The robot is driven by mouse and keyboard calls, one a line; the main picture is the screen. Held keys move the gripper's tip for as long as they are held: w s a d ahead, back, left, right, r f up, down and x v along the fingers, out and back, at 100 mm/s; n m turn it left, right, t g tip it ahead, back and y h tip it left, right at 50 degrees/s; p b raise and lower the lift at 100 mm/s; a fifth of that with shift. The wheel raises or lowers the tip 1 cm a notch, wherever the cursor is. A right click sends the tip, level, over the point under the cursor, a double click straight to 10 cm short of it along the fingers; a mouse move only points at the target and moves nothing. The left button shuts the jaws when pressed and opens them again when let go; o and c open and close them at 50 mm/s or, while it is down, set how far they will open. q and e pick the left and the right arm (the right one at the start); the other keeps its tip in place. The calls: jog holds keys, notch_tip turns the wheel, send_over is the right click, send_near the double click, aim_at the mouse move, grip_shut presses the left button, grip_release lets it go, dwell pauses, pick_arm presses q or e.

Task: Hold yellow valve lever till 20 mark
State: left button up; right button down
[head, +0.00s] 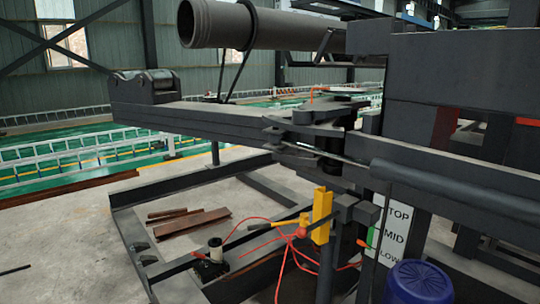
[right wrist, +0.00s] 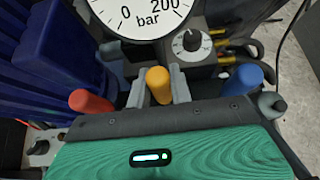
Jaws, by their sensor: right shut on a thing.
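In the right wrist view, the yellow valve lever (right wrist: 158,86) stands in the middle, between a red lever (right wrist: 90,103) on the left and a blue lever (right wrist: 243,82) on the right. My right gripper (right wrist: 160,78) is shut on the yellow lever, with one grey finger on each side of it. The pressure gauge (right wrist: 148,14) is at the top, cut off by the frame edge. Its 0, 200 and bar markings show, but its needle and the 20 mark do not. My left gripper is in neither view.
A black knob (right wrist: 192,40) sits beside the gauge, and dark blue ribbed plastic (right wrist: 48,60) at left. In the head view, a dark steel machine with a grey pipe (head: 270,28), a TOP/MID/LOW sign (head: 401,230), a yellow bracket (head: 321,215) and a blue drum (head: 418,283) show.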

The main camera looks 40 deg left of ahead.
jog(key=shift+w+r+p, duration=0.15)
jog(key=shift+w+p, duration=0.1)
jog(key=shift+p, duration=0.4)
jog(key=shift+w+d+g+p, duration=0.1)
jog(key=shift+w+g+p, duration=0.1)
jog(key=shift+g+p, duration=0.2)
jog(key=shift+f, duration=0.25)
